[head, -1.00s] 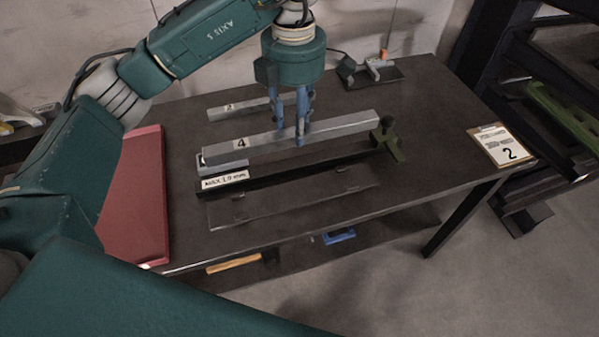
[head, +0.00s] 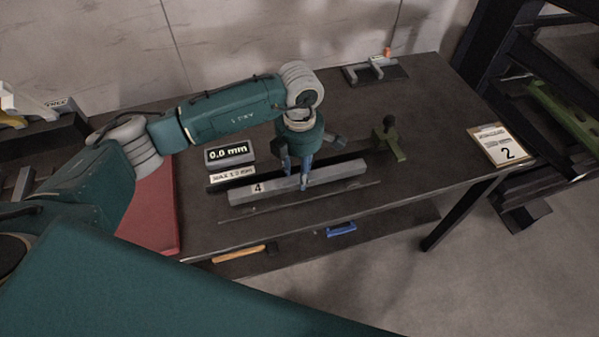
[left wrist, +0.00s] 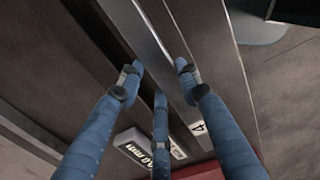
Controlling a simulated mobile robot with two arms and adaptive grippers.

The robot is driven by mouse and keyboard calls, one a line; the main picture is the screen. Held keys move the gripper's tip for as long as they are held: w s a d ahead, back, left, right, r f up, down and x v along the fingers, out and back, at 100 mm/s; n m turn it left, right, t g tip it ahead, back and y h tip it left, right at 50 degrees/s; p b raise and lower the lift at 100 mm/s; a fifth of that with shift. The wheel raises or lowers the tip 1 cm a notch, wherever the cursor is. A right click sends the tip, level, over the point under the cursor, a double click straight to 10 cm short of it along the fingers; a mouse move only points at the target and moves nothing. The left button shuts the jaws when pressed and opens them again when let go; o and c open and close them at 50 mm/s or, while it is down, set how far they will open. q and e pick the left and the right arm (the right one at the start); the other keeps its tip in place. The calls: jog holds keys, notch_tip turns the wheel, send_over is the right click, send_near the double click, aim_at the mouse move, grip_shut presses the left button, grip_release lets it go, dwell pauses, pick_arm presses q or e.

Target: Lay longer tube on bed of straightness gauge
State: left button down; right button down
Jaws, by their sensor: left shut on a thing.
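The grey square tube marked 4 (head: 338,175) is in my left gripper (head: 301,180), whose fingers straddle it near its middle. In the left wrist view the tube (left wrist: 190,114) runs between the fingertips (left wrist: 158,80). The straightness gauge has a dark bed (head: 215,187), a display reading 0.0 mm (head: 229,154) and a MAX 1.0 mm label (head: 232,175). The tube lies roughly parallel to the bed and appears on its front side, covering part of it. I cannot tell whether it touches anything below. The other tube is hidden now. My right gripper is out of view.
An olive-green upright piece (head: 388,137) stands at the right of the gauge. A red mat (head: 152,215) lies at the left. A clipboard marked 2 (head: 497,146) is at the right edge. A grey device (head: 376,70) is at the back.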

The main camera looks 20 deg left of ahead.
pick_arm(q)
jog(key=shift+f, duration=0.7)
jog(key=c, duration=1.2)
grip_release()
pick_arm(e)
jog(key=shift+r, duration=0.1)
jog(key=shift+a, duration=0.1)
pick_arm(q)
notch_tip(320, 180, up, 12)
jog(key=b, duration=0.2)
jog(key=shift+b, duration=0.3)
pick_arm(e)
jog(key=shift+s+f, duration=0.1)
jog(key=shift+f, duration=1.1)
